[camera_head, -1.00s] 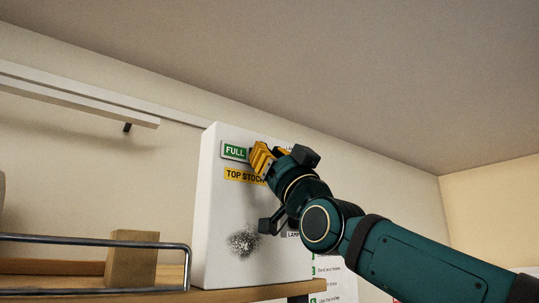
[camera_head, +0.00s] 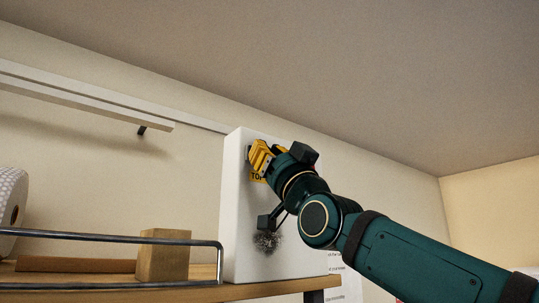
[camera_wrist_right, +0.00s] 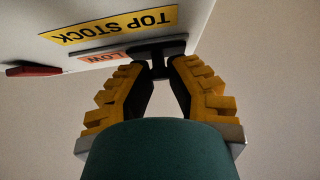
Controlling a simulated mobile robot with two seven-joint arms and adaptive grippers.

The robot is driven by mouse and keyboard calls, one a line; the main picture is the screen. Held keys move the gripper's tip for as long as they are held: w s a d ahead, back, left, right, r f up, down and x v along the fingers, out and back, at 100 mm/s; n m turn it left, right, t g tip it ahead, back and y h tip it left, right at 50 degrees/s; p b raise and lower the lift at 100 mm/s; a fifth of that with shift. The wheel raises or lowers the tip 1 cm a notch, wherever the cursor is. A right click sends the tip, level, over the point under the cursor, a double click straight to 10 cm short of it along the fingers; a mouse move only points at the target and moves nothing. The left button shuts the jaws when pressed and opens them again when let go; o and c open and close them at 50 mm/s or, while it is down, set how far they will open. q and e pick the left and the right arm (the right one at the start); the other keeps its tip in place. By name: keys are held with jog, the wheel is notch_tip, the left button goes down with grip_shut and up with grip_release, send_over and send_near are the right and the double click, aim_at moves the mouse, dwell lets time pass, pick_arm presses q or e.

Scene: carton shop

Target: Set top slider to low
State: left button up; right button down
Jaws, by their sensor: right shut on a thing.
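A white box (camera_head: 236,215) stands on the shelf, with a slider on its face above a yellow TOP STOCK label (camera_head: 257,178). My right gripper (camera_head: 254,157) has yellow fingers shut at the slider, near the box's left edge. In the right wrist view, upside down, the fingers are closed on the dark slider knob (camera_wrist_right: 158,64). There an orange LOW label (camera_wrist_right: 104,57) is exposed beside the knob, under the TOP STOCK label (camera_wrist_right: 110,25). No FULL label shows now. My left gripper is not in view.
A wooden shelf (camera_head: 200,292) with a metal rail (camera_head: 110,236) holds a wooden block (camera_head: 164,256) and a white roll (camera_head: 12,198). A dark spiky patch (camera_head: 267,241) is low on the box face. A red piece (camera_wrist_right: 32,70) shows in the wrist view.

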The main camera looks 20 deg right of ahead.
jog(key=shift+s+a, duration=0.15)
jog(key=shift+r, duration=0.1)
jog(key=c, duration=1.3)
grip_release()
jog(key=o, duration=0.4)
jog(key=shift+a, duration=0.1)
jog(key=shift+o, duration=0.2)
jog(key=shift+a, duration=0.1)
jog(key=v, duration=1.2)
